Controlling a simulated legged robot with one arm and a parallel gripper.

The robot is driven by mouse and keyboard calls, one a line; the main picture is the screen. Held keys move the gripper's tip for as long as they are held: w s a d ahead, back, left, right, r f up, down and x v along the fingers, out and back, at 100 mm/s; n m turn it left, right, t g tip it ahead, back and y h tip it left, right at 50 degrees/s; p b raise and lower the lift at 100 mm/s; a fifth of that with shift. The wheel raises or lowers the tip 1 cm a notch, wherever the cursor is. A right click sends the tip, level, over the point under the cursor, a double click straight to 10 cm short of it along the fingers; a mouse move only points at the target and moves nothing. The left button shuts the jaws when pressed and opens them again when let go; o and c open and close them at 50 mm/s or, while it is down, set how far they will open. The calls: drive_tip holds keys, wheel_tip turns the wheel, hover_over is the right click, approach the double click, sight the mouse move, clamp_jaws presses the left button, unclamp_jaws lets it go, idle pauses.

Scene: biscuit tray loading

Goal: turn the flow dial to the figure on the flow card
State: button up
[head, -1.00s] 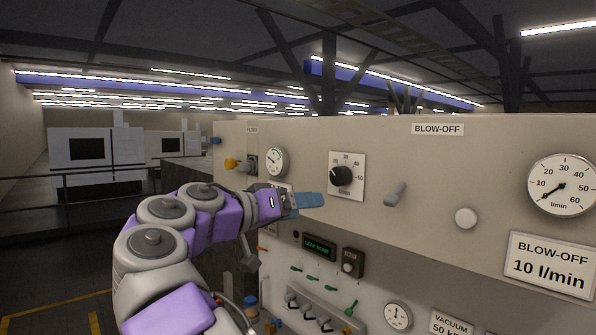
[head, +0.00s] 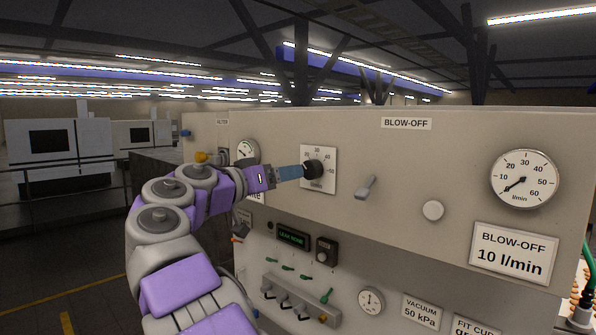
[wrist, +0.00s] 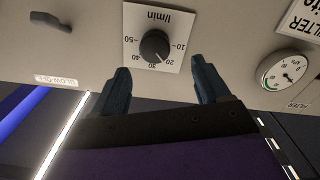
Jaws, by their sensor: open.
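The flow dial is a black round knob (head: 313,169) on a white square plate marked l/min, on the beige panel. In the wrist view the dial (wrist: 155,46) appears upside down, and its pale mark seems to point near 20. The flow card (head: 513,252) reads BLOW-OFF 10 l/min, at the panel's right. My gripper (head: 297,172) is at the plate's left side in the head view, hiding part of it. In the wrist view my gripper (wrist: 161,68) is open and empty, its blue fingers spread on either side just short of the knob.
A flow gauge (head: 524,178) above the card has its needle near the low end. A grey lever (head: 366,187) and a white button (head: 433,210) sit right of the dial. A small gauge (head: 246,151) is left. Green-handled valves (head: 288,267) are below.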

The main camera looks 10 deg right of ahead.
sight(307, 172)
drive_tip(key=x, duration=0.5)
drive_tip(key=s+p+x, duration=0.1)
drive_tip(key=x, duration=0.1)
drive_tip(key=shift+w+d+r, duration=0.1)
drive_tip(key=shift+w+d, duration=0.05)
drive_tip(key=shift+d, duration=0.5)
drive_tip(key=shift+w+d, duration=0.15)
drive_tip(key=shift+w, duration=0.25)
drive_tip(key=shift+a, duration=0.9)
drive_tip(key=shift+d, duration=1.05)
drive_tip(key=c, duration=0.5)
drive_tip(key=shift+c, duration=0.5)
drive_tip(key=shift+w+a, duration=0.1)
drive_tip(key=shift+a, duration=0.1)
drive_tip(key=c, duration=0.4)
